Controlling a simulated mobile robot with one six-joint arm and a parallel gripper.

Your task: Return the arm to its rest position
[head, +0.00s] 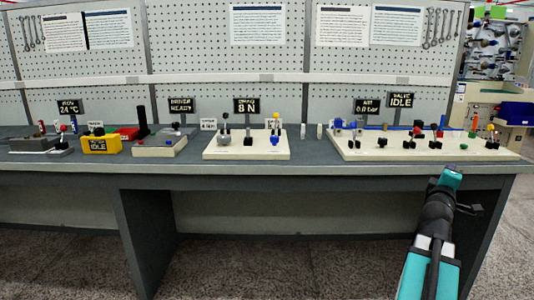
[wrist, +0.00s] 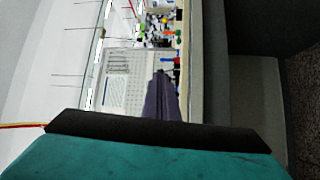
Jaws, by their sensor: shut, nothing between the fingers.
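My arm rises from the bottom right of the head view, in front of the bench's right end. Its teal and black end (head: 450,180) is near the bench's front edge, apart from the objects on top. In the wrist view my gripper (wrist: 161,76) shows as dark fingers brought together, with nothing held. The fingers are not clear in the head view. The wrist view looks sideways along the bench and pegboard.
The grey workbench (head: 300,170) carries a middle white board (head: 215,155) and a long right board (head: 345,155) with levers and knobs. A yellow box (head: 100,146) is at left. The pegboard (head: 190,60) stands behind. The floor (head: 270,270) in front is clear.

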